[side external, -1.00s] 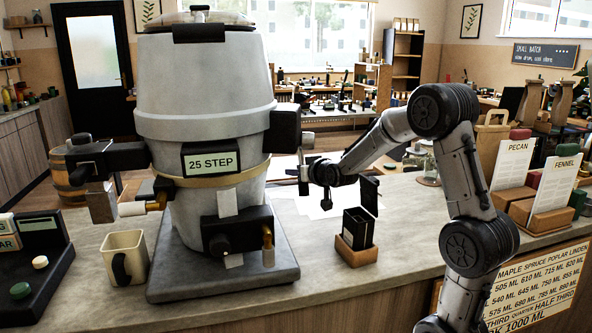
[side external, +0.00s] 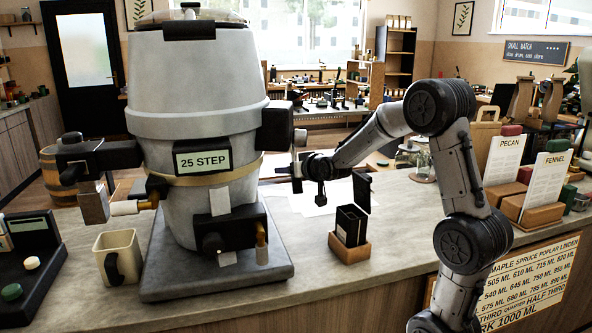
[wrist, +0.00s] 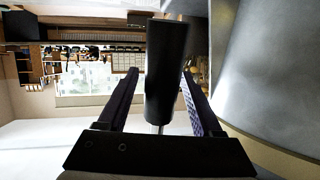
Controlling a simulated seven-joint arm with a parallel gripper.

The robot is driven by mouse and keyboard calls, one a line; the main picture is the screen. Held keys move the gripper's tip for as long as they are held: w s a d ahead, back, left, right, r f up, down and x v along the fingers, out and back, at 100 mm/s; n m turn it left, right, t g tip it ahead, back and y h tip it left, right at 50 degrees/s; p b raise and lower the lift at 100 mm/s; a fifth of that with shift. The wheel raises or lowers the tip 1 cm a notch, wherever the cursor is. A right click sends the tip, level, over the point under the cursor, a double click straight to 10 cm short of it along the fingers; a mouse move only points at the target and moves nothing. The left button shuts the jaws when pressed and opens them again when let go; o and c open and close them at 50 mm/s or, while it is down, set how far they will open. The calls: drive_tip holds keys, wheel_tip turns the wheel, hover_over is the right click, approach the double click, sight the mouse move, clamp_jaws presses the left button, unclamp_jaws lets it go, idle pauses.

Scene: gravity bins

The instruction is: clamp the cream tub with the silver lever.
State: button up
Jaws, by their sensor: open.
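The large pale tub (side external: 197,80), labelled "25 STEP", stands upright on a dark grey base plate (side external: 215,280). It also fills the right side of the wrist view (wrist: 285,70). A black fitting with a small silver end (side external: 300,137) sticks out from its right side. My gripper (side external: 292,170) is just right of the tub, below that fitting. In the wrist view its two fingers are apart, on either side of a black cylindrical handle (wrist: 166,70) with a thin silver rod (wrist: 158,128). I cannot tell whether they touch it, or whether this handle belongs to the silver lever.
A left side arm (side external: 95,155) and a lower front fitting (side external: 225,235) project from the tub. A cream mug (side external: 120,257) stands front left. A black container in a wooden holder (side external: 349,248) stands right of the base plate. Card stands (side external: 540,205) are farther right.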

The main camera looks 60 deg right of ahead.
drive_tip(key=v, duration=1.3)
drive_tip(key=shift+s+a, duration=0.15)
drive_tip(key=shift+s, duration=0.15)
drive_tip(key=shift+r, duration=0.1)
wheel_tip(320, 180, down, 5)
drive_tip(key=s+d+n+t+y, duration=0.2)
drive_tip(key=d+t+y, duration=0.15)
drive_tip(key=t, duration=0.25)
drive_tip(key=x, duration=1.3)
drive_tip(key=shift+w+a+r, duration=0.15)
drive_tip(key=shift+w+a, duration=0.1)
drive_tip(key=shift+w, duration=0.05)
clamp_jaws()
idle(0.6)
